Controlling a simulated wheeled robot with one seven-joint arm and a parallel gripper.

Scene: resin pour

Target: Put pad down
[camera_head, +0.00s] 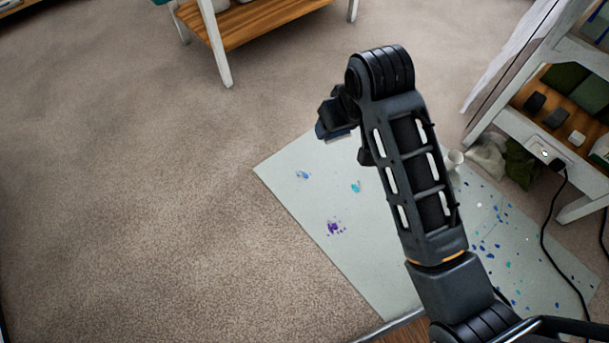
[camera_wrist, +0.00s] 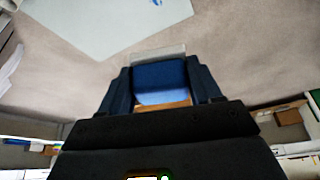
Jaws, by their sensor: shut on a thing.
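My gripper (camera_wrist: 162,98) is shut on a blue pad (camera_wrist: 160,76) in the wrist view. The pad sits between the two dark fingers, with a pale grey strip at its far edge and a wood-coloured strip at its near edge. In the head view my gripper (camera_head: 336,122) hangs at the end of my arm, near the back-left part of a pale sheet on the floor. I cannot tell the pad's height above the floor.
The pale sheet (camera_head: 318,205) with blue and purple spots lies on brown carpet (camera_head: 150,180). Left carpet is clear.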

